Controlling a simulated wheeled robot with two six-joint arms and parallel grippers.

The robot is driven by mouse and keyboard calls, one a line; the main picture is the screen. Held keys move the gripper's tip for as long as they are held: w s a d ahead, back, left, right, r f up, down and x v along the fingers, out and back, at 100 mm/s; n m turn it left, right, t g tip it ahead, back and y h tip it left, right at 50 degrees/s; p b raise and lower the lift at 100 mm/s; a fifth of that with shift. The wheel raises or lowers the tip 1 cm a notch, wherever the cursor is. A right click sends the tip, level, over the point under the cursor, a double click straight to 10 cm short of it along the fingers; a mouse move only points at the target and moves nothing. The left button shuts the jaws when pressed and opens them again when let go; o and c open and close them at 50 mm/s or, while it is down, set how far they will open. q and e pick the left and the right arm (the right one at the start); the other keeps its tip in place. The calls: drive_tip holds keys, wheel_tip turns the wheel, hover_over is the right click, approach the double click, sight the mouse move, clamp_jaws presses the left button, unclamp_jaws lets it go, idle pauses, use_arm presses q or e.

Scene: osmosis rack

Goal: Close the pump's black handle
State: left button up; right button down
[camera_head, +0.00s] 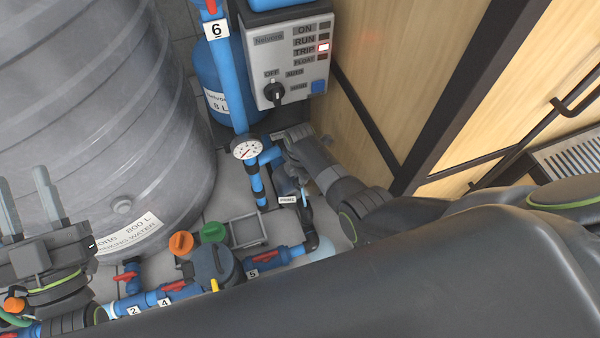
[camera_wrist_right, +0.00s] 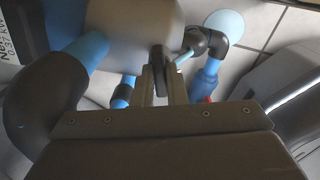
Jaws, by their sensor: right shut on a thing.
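My right gripper (camera_head: 292,172) reaches down beside the pump below the grey control box, and my own arm covers much of that spot. In the right wrist view its two fingers (camera_wrist_right: 162,88) are closed around a slim black handle (camera_wrist_right: 158,58). The handle stands in front of the grey rounded pump body (camera_wrist_right: 125,28). In the head view the pump and its handle are mostly hidden, so the handle's angle is hard to tell there. My left gripper (camera_head: 28,205) is at the left edge, its fingers apart and empty, in front of the large grey tank.
Blue pipes with red valves (camera_head: 174,286) run along the floor. A pressure gauge (camera_head: 246,147) stands on the blue pipe left of my right gripper. The control box (camera_head: 290,60) shows a lit lamp by TRIP. The grey tank (camera_head: 110,110) fills the left; a wooden wall (camera_head: 400,60) is right.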

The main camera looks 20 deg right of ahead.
drive_tip(key=shift+m+p, duration=0.55)
drive_tip(key=shift+m, duration=0.35)
use_arm(q)
wheel_tip(320, 180, down, 14)
drive_tip(key=a+n+g+p, duration=0.1)
drive_tip(key=n+g, duration=0.1)
drive_tip(key=g, duration=0.7)
use_arm(e)
drive_tip(key=shift+m, duration=1.2)
drive_tip(key=m+p, duration=0.1)
drive_tip(key=m, duration=0.2)
drive_tip(key=m+p, duration=0.1)
drive_tip(key=m, duration=0.4)
drive_tip(key=shift+m, duration=0.3)
drive_tip(key=m, duration=0.3)
drive_tip(key=shift+m, duration=0.3)
use_arm(q)
drive_tip(key=s+d+f+g+h, duration=0.2)
drive_tip(key=s+d+f+g, duration=0.1)
drive_tip(key=s+f+g, duration=0.7)
drive_tip(key=shift+s+d+f+g, duration=0.25)
drive_tip(key=shift+s+f+g, duration=0.05)
drive_tip(key=shift+s+f, duration=0.65)
use_arm(e)
drive_tip(key=shift+m, duration=2.3)
use_arm(q)
drive_tip(key=shift+f, duration=0.1)
